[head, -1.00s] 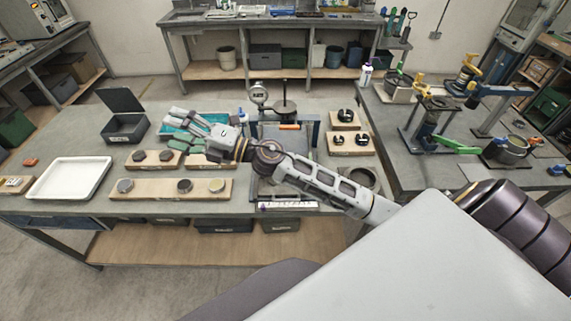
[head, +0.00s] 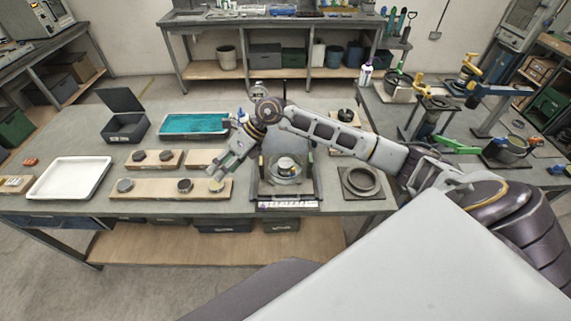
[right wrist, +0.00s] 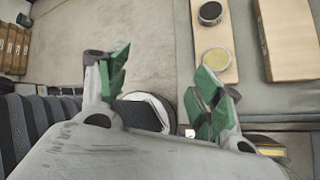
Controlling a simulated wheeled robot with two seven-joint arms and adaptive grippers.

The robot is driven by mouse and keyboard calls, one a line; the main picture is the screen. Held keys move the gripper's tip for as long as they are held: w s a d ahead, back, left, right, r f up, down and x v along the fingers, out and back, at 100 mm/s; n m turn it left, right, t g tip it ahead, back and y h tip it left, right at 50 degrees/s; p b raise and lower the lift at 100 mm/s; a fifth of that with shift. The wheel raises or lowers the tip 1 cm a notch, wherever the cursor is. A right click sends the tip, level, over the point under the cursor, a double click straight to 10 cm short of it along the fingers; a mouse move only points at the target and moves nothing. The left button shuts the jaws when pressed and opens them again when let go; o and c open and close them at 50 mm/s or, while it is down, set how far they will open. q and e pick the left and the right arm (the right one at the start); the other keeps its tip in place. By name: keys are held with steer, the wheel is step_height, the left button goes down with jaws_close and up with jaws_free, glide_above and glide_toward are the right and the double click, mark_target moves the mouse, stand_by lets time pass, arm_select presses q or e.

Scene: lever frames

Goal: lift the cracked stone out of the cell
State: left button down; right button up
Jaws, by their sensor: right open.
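A round pale cell (head: 287,176) stands inside a dark frame (head: 261,188) at the middle of the front table. A small light, rounded piece, apparently the stone (head: 286,163), shows in its middle; I cannot make out any crack. My right gripper (head: 222,171) is open and empty, left of the frame, over the near wooden board, apart from the cell. Its spread green-padded fingers also show in the right wrist view (right wrist: 162,85). My right forearm crosses the upper part of the frame and hides it. My left gripper is not in view.
Several round discs sit on the near wooden board (head: 150,194). A white tray (head: 68,178), an open dark box (head: 125,127) and a teal tray (head: 194,123) lie further left. A grey ring (head: 362,182) lies right of the frame.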

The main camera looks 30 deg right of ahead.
steer(key=w+d+f+h, duration=0.15)
steer(key=d+h, duration=0.25)
steer(key=d, duration=0.6)
steer(key=g+h, duration=0.2)
steer(key=h, duration=0.3)
glide_above(286, 163)
steer(key=shift+w+r+m, duration=0.15)
steer(key=shift+r+m, duration=0.25)
steer(key=shift+f, duration=0.25)
steer(key=shift+f+b, duration=1.5)
steer(key=shift+f, duration=1.35)
steer(key=shift+f+b, duration=1.45)
steer(key=shift+f, duration=0.45)
